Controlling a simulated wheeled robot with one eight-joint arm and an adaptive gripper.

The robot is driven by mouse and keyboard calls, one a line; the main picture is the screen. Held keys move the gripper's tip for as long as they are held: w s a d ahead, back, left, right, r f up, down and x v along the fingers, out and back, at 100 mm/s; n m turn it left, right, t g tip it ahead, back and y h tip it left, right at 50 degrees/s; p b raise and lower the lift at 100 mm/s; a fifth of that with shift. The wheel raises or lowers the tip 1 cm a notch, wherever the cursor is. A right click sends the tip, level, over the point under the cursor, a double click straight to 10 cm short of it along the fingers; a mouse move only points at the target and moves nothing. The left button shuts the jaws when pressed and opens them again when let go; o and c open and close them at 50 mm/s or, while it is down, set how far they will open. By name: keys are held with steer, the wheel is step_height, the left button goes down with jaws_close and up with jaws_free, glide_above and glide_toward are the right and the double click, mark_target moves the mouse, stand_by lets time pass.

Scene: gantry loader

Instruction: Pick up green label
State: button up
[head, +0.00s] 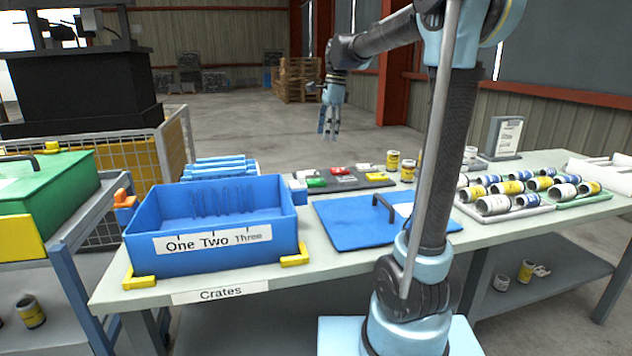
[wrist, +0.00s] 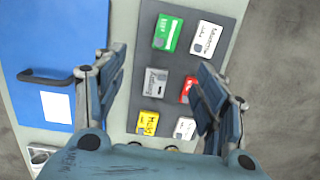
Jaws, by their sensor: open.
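The green label (wrist: 167,33) is a small green block with white lettering, lying at the upper left of a dark grey mat (wrist: 203,8) in the wrist view. In the head view the green label (head: 316,183) shows near the mat's left end. My gripper (wrist: 158,95) is open and empty above the mat, its two fingers apart on either side of the label rows. The green label lies beyond the fingertips, towards the top of the picture. In the head view my gripper (head: 328,130) hangs pointing down, well above the table.
Beside the green label lies a white one (wrist: 206,40). Grey (wrist: 155,82), red (wrist: 187,90), yellow (wrist: 147,122) and white (wrist: 185,128) labels lie nearer. A blue lid (wrist: 50,25) with a dark handle is left. A blue crate (head: 215,262) and can trays flank the mat.

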steer(key=w, duration=0.1)
glide_above(316, 180)
steer(key=d, duration=0.2)
steer(key=f, duration=1)
steer(key=shift+w+a+f, duration=0.1)
steer(key=shift+a+f, duration=0.15)
steer(key=shift+f, duration=0.1)
steer(key=shift+s+a+f, duration=0.1)
steer(key=shift+a+f, duration=0.1)
steer(key=shift+f, duration=0.85)
steer(key=shift+s+a+f, duration=0.1)
steer(key=shift+a+f, duration=0.1)
steer(key=shift+f, duration=0.85)
steer(key=shift+a+f, duration=0.2)
steer(key=shift+f, duration=0.85)
steer(key=shift+c, duration=0.2)
steer(key=c, duration=1)
